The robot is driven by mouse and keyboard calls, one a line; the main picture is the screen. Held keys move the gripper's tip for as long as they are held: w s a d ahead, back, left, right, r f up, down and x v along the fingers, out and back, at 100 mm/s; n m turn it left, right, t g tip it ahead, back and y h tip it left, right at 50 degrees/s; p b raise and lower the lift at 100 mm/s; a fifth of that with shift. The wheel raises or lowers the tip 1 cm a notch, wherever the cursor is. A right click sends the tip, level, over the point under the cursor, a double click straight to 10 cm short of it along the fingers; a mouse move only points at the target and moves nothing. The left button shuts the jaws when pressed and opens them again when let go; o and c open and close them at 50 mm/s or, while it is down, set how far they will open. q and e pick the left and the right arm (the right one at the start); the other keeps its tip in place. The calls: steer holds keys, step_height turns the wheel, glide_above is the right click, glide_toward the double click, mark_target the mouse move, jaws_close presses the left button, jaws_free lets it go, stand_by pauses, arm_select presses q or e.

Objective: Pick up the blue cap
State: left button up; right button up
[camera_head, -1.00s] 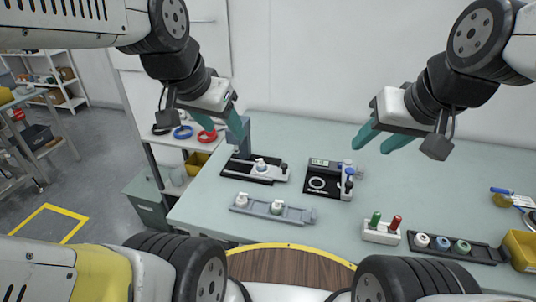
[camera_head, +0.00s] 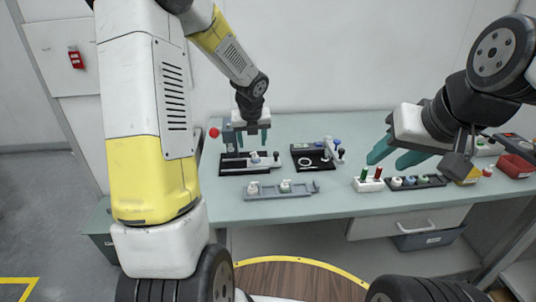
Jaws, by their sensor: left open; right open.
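The blue cap (camera_head: 410,180) sits in a dark tray (camera_head: 435,181) on the table at right, between a white cap (camera_head: 397,181) and a greenish cap (camera_head: 422,179). My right gripper (camera_head: 386,156) is open and empty, above and slightly left of the tray, apart from the caps. My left gripper (camera_head: 252,138) is open with fingers pointing down over the rear left fixture (camera_head: 237,163). It appears empty.
A grey holder (camera_head: 300,191) with two white parts lies at the front left. A black fixture (camera_head: 303,163) stands behind it. A white block (camera_head: 368,185) with green and red pieces is left of the cap tray. Bins (camera_head: 515,167) stand at far right.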

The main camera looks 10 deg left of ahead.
mark_target(255, 153)
arm_select(q)
steer(key=shift+m, duration=0.5)
steer(key=x, duration=0.9)
steer(key=shift+w+d, duration=0.3)
steer(key=shift+d, duration=0.05)
steer(key=shift+c, duration=0.5)
steer(key=c, duration=0.9)
steer(key=shift+o, duration=0.2)
